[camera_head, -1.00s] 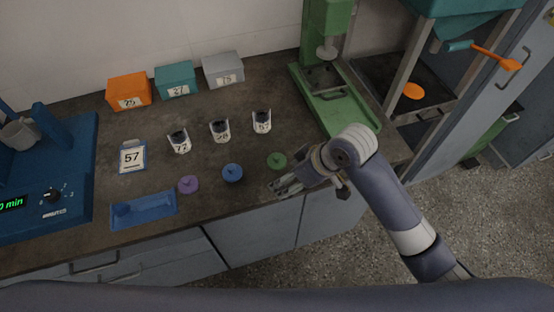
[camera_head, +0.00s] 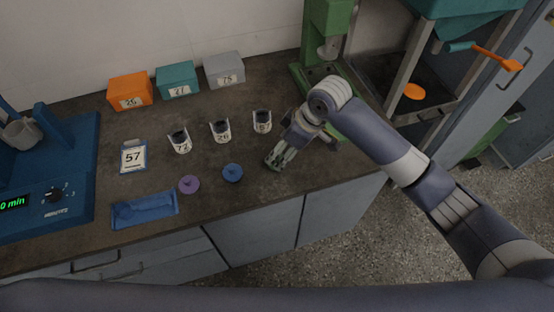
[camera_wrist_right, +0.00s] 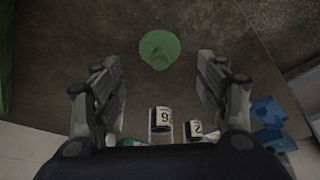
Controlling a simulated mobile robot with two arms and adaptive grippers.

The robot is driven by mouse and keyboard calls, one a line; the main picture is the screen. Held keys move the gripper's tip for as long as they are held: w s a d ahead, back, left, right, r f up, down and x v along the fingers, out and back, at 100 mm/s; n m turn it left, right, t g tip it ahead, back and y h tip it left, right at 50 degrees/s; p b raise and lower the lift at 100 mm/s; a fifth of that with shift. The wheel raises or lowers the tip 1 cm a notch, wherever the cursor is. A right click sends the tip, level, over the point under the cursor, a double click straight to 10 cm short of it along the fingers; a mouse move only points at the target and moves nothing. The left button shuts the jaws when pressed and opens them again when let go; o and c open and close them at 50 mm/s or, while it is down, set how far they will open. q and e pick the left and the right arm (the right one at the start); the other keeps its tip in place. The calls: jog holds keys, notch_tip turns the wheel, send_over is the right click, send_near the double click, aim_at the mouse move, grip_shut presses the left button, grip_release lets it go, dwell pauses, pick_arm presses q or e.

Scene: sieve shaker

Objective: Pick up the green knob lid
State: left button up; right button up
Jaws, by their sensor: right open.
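The green knob lid (camera_wrist_right: 159,48) lies on the bench top. In the right wrist view it sits ahead of and between the open fingers of my right gripper (camera_wrist_right: 160,80), with nothing held. In the head view my right gripper (camera_head: 275,162) is low over the bench near its front edge and hides most or all of the green lid. A blue knob lid (camera_head: 232,172) and a purple knob lid (camera_head: 189,184) lie to the left of it. My left gripper is not in view.
Several numbered beakers (camera_head: 220,132) stand behind the lids. Orange (camera_head: 129,91), teal (camera_head: 177,80) and grey (camera_head: 224,70) boxes line the wall. A green press (camera_head: 323,40) stands behind my right arm.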

aim_at(277, 160)
jog(key=p+x, duration=0.1)
jog(key=x, duration=0.4)
jog(key=shift+f, duration=0.15)
jog(key=c, duration=0.8)
